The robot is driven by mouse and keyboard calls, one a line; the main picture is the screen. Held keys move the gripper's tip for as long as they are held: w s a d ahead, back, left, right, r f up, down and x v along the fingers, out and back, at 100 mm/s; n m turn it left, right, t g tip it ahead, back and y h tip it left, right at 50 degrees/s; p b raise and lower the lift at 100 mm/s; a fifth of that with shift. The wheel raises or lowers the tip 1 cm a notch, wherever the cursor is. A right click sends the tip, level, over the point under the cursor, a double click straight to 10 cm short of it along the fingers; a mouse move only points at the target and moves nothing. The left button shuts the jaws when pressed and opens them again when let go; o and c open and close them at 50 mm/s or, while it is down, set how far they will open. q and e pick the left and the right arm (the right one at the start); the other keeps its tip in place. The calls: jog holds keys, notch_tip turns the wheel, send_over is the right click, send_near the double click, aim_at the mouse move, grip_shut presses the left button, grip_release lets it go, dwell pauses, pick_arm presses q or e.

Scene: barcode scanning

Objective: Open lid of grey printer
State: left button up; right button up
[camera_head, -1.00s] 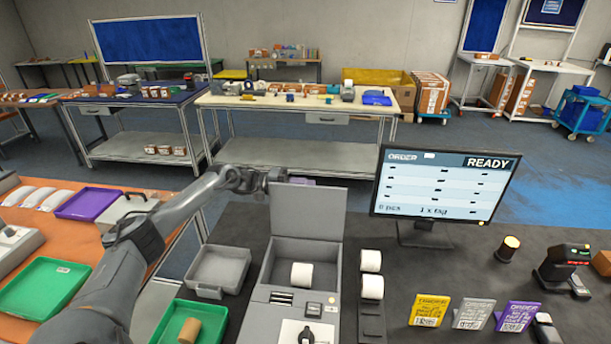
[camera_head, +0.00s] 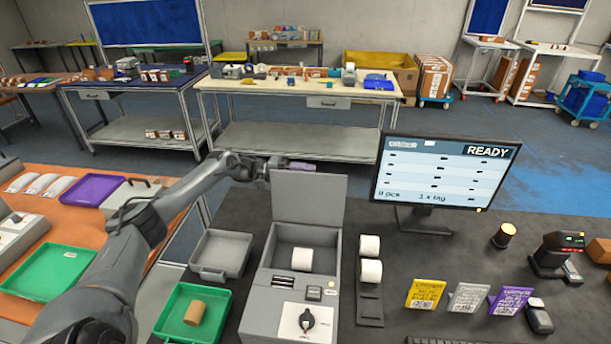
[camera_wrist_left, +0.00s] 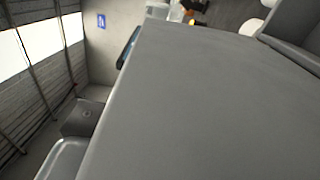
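The grey printer (camera_head: 291,286) stands on the dark table in the head view, with a dial on its front panel. Its flat grey lid (camera_head: 308,198) stands raised, nearly upright, at the back, and the compartment is open. A white paper roll (camera_head: 302,260) sits inside. My left gripper (camera_head: 276,164) is at the lid's top left edge, partly hidden behind it. In the left wrist view the lid (camera_wrist_left: 200,105) fills most of the picture, with part of the gripper (camera_wrist_left: 85,118) at lower left. Its finger opening is not clear. My right gripper is out of view.
A monitor (camera_head: 446,176) reading READY stands right of the lid. Two white rolls (camera_head: 370,258) sit on a holder beside the printer. A grey tray (camera_head: 219,252) and a green tray (camera_head: 170,324) lie to its left. Coloured cards and a scanner (camera_head: 556,255) are farther right.

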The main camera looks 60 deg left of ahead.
pick_arm(q)
jog(key=shift+s+a, duration=0.4)
jog(key=shift+s, duration=0.1)
jog(key=v, duration=0.9)
jog(key=shift+s+a+b, duration=0.15)
jog(key=shift+s+b, duration=0.05)
jog(key=shift+b, duration=0.15)
jog(key=b+v, duration=0.7)
jog(key=v, duration=0.5)
jog(key=shift+s+a, duration=0.15)
dwell(0.5)
